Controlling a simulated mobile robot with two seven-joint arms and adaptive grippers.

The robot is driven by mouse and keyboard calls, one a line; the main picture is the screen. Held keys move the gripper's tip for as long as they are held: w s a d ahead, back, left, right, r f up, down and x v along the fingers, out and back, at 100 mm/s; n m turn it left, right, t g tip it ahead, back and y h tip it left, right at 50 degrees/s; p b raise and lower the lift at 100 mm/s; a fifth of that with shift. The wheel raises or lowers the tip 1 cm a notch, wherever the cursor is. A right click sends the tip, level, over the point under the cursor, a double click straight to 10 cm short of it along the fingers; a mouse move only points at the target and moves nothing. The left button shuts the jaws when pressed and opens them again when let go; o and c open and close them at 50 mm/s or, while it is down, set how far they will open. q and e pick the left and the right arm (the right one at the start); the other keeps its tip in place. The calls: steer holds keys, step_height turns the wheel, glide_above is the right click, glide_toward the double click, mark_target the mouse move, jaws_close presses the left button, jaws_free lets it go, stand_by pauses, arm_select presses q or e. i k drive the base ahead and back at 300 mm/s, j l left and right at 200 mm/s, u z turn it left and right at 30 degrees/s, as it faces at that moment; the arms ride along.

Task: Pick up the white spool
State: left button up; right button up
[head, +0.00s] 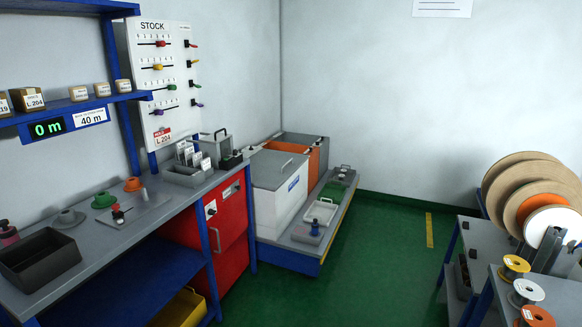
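A small white spool (526,291) sits at the lower right on a grey bench top. It stands between a yellow spool (514,266) behind it and an orange spool (536,316) in front, which the picture's bottom edge cuts off. A much larger reel with a white face (552,222) stands upright behind them, in front of an orange-faced reel (535,203) and several brown discs (510,172). Neither of my grippers shows in the head view.
A grey bracket (546,250) rises close behind the small spools. The green floor (385,260) is clear between this bench and the left workbench (150,215). A low platform (300,250) with bins stands at the back. A dark tray (38,258) is at the left.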

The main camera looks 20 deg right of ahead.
mark_target(526, 292)
steer(key=i+l+z, duration=0.15)
steer(key=i+z, duration=0.3)
steer(key=i, duration=0.15)
steer(key=i+j+z, duration=0.1)
steer(key=i+z, duration=0.35)
steer(key=i+u, duration=0.3)
steer(key=i, duration=0.4)
steer(key=i+l+u, duration=0.3)
steer(key=i, duration=0.45)
steer(key=i+u, duration=0.15)
steer(key=u, duration=6.1)
